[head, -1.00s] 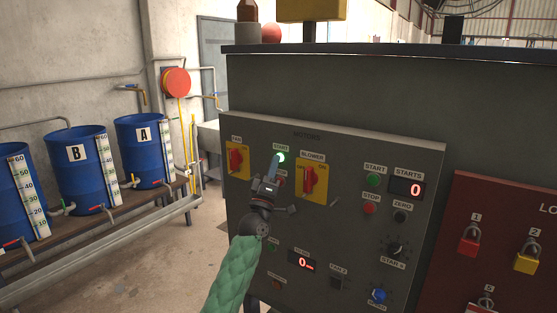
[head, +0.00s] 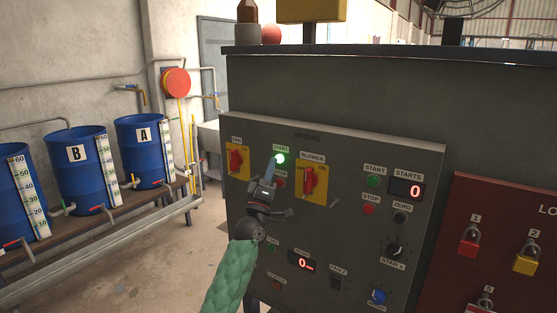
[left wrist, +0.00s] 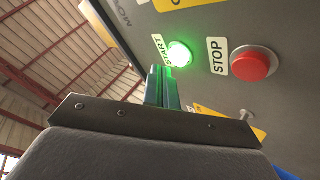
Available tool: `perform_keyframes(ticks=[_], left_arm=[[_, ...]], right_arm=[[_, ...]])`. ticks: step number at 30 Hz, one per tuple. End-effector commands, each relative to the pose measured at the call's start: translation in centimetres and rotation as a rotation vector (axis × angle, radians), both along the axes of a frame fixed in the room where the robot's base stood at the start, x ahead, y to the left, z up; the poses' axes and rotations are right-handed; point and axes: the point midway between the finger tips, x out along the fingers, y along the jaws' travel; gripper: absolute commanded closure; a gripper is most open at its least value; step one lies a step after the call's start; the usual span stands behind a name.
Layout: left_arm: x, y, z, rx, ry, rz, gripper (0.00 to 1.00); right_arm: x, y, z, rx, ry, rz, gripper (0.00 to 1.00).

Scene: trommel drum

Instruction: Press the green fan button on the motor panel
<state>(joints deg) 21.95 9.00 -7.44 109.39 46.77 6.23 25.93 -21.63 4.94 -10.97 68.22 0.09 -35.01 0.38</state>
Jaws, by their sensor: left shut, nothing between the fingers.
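The green fan START button (head: 280,158) is lit, to the right of the FAN switch on the grey motor panel (head: 420,250). The button glows brightly in the left wrist view (left wrist: 179,54). My left gripper (head: 273,163) is shut and empty. Its fingertips are just below and left of the button in the head view. In the left wrist view the closed fingers (left wrist: 162,75) end right beside the button and catch its green light. I cannot tell whether they touch it. My right gripper is not in view.
A red STOP button (left wrist: 250,64) sits close by, partly behind my gripper in the head view. The yellow-backed FAN switch (head: 236,161) and BLOWER switch (head: 311,183) flank the button. A red lock board (head: 470,205) stands right, blue barrels (head: 140,150) left.

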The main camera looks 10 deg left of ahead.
Motion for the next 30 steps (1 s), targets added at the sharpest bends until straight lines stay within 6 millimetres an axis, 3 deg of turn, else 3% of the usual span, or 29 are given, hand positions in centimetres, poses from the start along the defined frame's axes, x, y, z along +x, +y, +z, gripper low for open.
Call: perform_keyframes(ticks=[6,10,30], left_arm=[[0.0,0.0,0.0,0.000,0.000,0.000,1.00],[-0.4,0.1,0.0,0.000,0.001,0.000,1.00],[-4.7,1.7,0.0,0.000,0.000,0.000,1.00]], right_arm=[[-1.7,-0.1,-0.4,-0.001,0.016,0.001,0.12],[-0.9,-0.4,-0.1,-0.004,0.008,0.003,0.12],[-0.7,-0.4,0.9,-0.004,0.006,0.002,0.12]])
